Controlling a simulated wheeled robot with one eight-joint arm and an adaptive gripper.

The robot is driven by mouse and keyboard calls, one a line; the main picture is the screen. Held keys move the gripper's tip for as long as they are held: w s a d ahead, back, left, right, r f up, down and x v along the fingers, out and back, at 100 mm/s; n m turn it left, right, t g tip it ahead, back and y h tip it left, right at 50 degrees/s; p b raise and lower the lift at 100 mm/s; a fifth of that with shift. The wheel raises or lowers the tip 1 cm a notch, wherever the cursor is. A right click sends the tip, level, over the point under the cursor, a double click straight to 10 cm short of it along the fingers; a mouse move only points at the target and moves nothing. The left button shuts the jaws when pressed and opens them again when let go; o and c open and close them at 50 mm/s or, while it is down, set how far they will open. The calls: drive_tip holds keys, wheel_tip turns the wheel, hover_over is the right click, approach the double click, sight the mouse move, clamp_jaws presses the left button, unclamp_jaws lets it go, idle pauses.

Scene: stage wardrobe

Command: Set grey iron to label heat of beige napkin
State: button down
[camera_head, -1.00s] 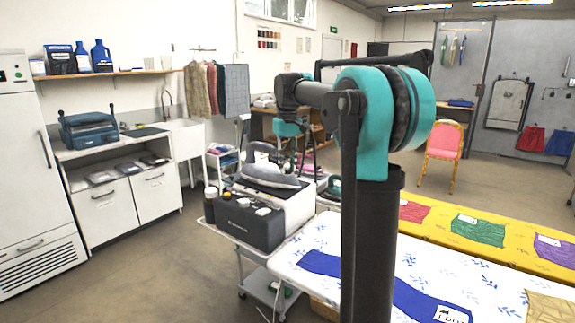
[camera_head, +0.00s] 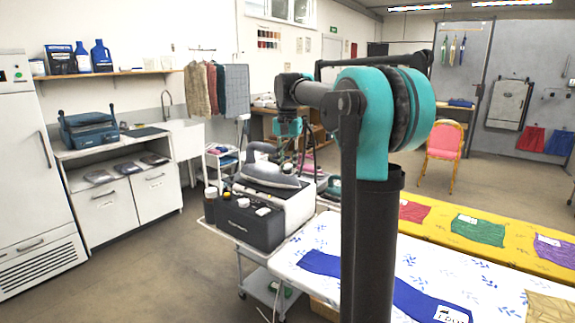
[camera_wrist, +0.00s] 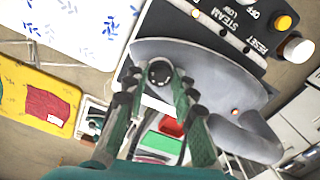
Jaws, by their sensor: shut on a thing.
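The grey iron (camera_head: 270,181) rests on top of the steam station (camera_head: 250,222). In the wrist view the iron (camera_wrist: 205,72) fills the upper right, and its round black dial (camera_wrist: 160,72) sits between my fingertips. My gripper (camera_wrist: 160,78) is shut on the dial. The dial's setting is too small to read. The beige napkin (camera_head: 548,309) lies at the lower right of the white patterned board (camera_head: 310,239), cut off by the frame edge. Its label is not readable.
A blue napkin (camera_head: 400,296) with a white label lies on the board. A yellow table (camera_head: 470,254) behind holds red, green and purple cloths. The station's panel in the wrist view reads STEAM LOW, RESET and OFF, with a yellow button (camera_wrist: 283,22). Open floor lies left.

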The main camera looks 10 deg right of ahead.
sight(288, 169)
drive_tip(key=shift+m, duration=0.6)
drive_tip(key=c, duration=1.2)
unclamp_jaws()
drive_tip(key=shift+r, duration=0.1)
wheel_tip(288, 169, up, 12)
drive_tip(key=shift+f, duration=0.1)
